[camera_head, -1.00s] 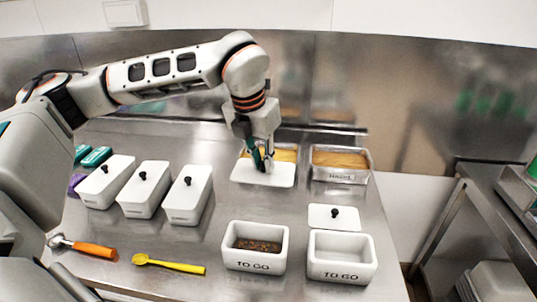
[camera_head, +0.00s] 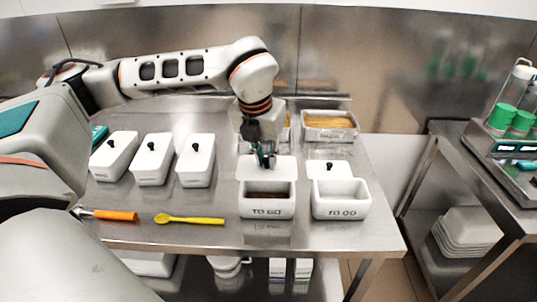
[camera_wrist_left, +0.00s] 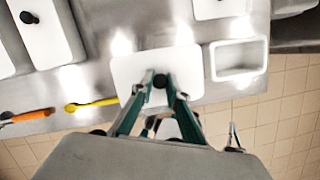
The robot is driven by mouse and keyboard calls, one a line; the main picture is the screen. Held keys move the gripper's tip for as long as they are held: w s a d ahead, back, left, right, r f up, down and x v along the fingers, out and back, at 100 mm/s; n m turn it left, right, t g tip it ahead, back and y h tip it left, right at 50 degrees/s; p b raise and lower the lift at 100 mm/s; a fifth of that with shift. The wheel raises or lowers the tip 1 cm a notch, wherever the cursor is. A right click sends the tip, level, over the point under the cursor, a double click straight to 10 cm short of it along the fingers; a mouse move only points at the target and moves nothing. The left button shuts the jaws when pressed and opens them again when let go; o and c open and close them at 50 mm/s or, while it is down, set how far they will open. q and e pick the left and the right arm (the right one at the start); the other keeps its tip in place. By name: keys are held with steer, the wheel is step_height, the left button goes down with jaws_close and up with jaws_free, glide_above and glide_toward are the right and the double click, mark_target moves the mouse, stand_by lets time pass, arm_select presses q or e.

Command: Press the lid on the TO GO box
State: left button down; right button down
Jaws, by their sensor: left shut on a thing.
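My left gripper (camera_head: 265,160) is shut on the black knob of a flat white lid (camera_head: 285,169). In the head view the lid is over the back part of the left TO GO box (camera_head: 267,212), which has brown filling. The box's front part and filling show below the lid's front edge; I cannot tell whether they touch. In the left wrist view the lid (camera_wrist_left: 130,75) looks level between the fingertips (camera_wrist_left: 160,82) and hides the box.
A second TO GO box (camera_head: 341,207), open, stands close on the right, with a knobbed lid (camera_head: 330,168) behind it. Several lidded white containers (camera_head: 153,160) stand left. A yellow spoon (camera_head: 190,219) and an orange-handled scoop (camera_head: 115,215) lie near the front edge. A pan (camera_head: 330,133) stands behind.

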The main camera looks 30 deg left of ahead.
mark_target(265, 171)
arm_select(q)
steer(key=shift+f+b, duration=0.6)
steer(key=shift+f, duration=0.45)
steer(key=shift+f+b, duration=1.45)
steer(key=shift+f, duration=0.75)
steer(key=shift+f, duration=0.2)
steer(key=c, duration=1.4)
jaws_free()
steer(key=shift+r, duration=0.1)
